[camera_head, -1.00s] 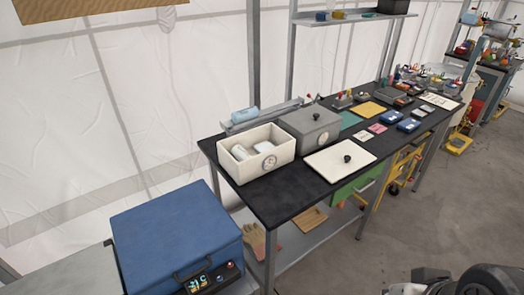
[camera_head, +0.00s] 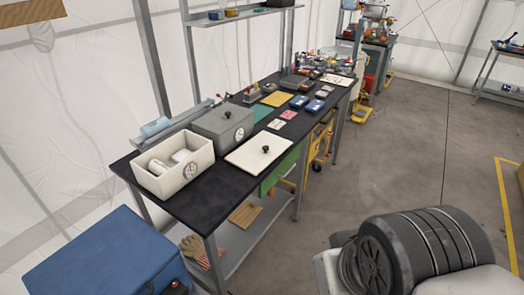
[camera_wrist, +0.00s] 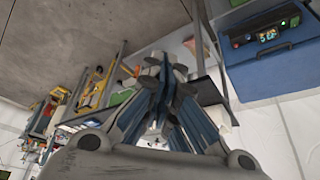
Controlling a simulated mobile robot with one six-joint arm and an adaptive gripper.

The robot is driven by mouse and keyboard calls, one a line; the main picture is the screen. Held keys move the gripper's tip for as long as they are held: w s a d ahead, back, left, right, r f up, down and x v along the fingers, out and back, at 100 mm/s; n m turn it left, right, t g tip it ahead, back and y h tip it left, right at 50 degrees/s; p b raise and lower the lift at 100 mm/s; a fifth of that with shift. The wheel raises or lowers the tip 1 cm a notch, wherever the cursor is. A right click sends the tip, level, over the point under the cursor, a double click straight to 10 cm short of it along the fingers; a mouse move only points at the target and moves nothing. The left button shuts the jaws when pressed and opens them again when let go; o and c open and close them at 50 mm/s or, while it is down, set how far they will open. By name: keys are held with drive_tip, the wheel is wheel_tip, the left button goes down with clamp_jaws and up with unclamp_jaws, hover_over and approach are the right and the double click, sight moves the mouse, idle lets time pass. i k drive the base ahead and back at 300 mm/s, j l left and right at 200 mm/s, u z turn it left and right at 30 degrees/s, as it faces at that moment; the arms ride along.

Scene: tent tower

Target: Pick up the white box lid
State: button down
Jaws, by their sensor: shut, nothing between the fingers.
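The white box lid (camera_head: 246,159) lies flat on the black workbench (camera_head: 200,205), with a dark round knob (camera_head: 265,149) on top. It is right of the open white box (camera_head: 165,183), which has a dial on its front and pale cylinders inside. My gripper (camera_wrist: 158,66) shows in the wrist view with its fingers together and nothing held. It is well away from the bench. The lid cannot be made out clearly in the wrist view. The fingers do not show in the head view.
A grey lidded box (camera_head: 222,122) stands behind the lid. Blue cases (camera_head: 306,104), a yellow sheet (camera_head: 277,99) and small items fill the bench's far part. A blue cooler (camera_head: 105,262) is at the near left, also in the wrist view (camera_wrist: 270,72).

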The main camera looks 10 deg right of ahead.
sight(253, 156)
drive_tip(key=i+l+u, duration=0.25)
drive_tip(key=i+l, duration=0.4)
drive_tip(key=i, duration=0.35)
drive_tip(key=i+l+u, duration=0.2)
drive_tip(key=i+l, duration=0.65)
drive_tip(key=i, duration=0.05)
